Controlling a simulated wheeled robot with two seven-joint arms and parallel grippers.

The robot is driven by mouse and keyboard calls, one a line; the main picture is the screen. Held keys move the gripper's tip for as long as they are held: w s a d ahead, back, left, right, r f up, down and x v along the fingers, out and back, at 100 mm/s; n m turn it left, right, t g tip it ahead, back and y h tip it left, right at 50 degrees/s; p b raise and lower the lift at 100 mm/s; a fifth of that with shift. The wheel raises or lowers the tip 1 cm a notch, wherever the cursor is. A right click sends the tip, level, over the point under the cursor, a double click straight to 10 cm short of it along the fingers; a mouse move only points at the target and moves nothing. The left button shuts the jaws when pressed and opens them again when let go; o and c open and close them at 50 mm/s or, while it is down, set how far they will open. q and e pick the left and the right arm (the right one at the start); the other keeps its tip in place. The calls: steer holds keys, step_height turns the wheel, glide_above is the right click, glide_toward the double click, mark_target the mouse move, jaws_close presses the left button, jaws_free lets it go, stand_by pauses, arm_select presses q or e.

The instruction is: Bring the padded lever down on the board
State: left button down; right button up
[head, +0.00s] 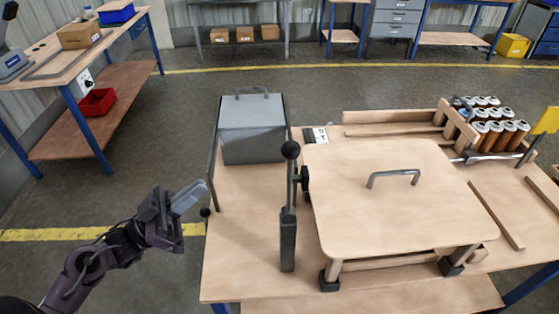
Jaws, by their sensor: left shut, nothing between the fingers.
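The wooden board (385,220) with a metal loop handle (394,177) lies raised on short posts with black feet on the workbench. The padded lever (291,180) stands upright beside the board's left edge, with a black ball knob (290,150) at its top and a black pad (305,180) on its board side. Its lower end sits in a dark grey post (288,240). My left gripper (190,196) is shut and empty, left of the bench edge and well apart from the lever. My right gripper is not in view.
A grey box (252,132) with a top handle stands at the bench's back left, and a thin bar with a black ball (205,212) runs along the left edge. Several cartridges (495,130) sit in a wooden rack at back right. The bench's front left is clear.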

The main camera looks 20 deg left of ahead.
arm_select(q)
steer(key=shift+s+d+r+m+g+h, duration=0.45)
steer(key=shift+r+m+g+h, duration=0.1)
steer(key=shift+r, duration=0.1)
steer(key=shift+s+d+r+m+g+h, duration=0.35)
steer(key=shift+s+r+m+g+h, duration=0.1)
steer(key=shift+r+g, duration=0.15)
steer(key=w+d+f+p+x, duration=0.1)
steer(key=p+x, duration=0.4)
steer(key=x, duration=0.8)
steer(key=shift+d+f, duration=0.15)
steer(key=shift+f, duration=0.55)
